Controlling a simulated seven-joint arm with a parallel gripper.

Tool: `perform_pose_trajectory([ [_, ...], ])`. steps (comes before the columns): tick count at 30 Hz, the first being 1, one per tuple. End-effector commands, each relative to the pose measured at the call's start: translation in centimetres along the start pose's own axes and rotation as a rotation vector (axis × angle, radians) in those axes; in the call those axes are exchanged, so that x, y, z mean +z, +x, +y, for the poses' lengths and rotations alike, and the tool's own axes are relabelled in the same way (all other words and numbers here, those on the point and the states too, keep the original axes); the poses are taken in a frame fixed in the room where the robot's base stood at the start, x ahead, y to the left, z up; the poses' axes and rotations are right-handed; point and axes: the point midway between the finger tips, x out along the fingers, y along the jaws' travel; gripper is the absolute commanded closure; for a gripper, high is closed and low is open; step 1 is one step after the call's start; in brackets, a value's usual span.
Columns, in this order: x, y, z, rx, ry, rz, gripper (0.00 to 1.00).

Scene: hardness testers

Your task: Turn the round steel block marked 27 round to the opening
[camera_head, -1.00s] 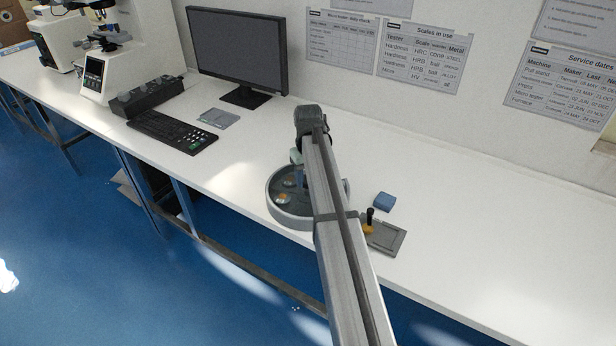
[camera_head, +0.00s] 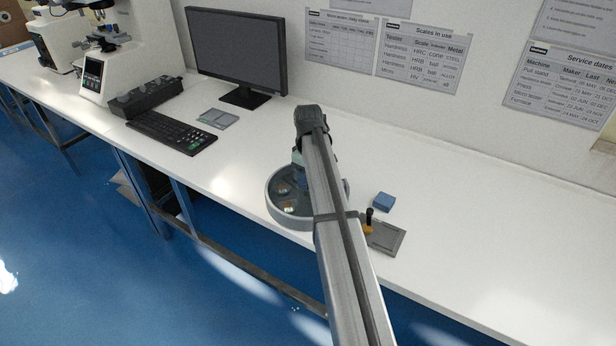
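A round grey dish (camera_head: 272,212) stands on the white bench near its front edge. Inside it, on the left, are small round pieces, one (camera_head: 283,189) farther back and one (camera_head: 289,208) nearer the front. Their markings are too small to read, so I cannot tell which is 27. My arm crosses in front and hides the dish's middle and much of its right side. An opening in the dish cannot be made out. My gripper (camera_head: 298,160) is down at the back of the dish, mostly hidden behind my arm; its fingertips are not clear.
Right of the dish are a blue block (camera_head: 384,201) and a grey plate (camera_head: 391,238) with a black-handled, yellow-based item (camera_head: 368,219). A keyboard (camera_head: 170,131), a monitor (camera_head: 238,55) and a small grey pad (camera_head: 218,118) stand to the left. The bench is clear on the right.

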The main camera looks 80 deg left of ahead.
Motion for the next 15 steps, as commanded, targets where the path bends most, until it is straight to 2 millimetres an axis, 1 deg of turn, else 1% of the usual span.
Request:
perform_pose_trajectory([
  [6, 0.0, -0.02, 0.07, 0.0, -0.096, 0.0, 1.0],
  [15, 0.0, -0.02, 0.12, 0.001, -0.19, 0.0, 1.0],
])
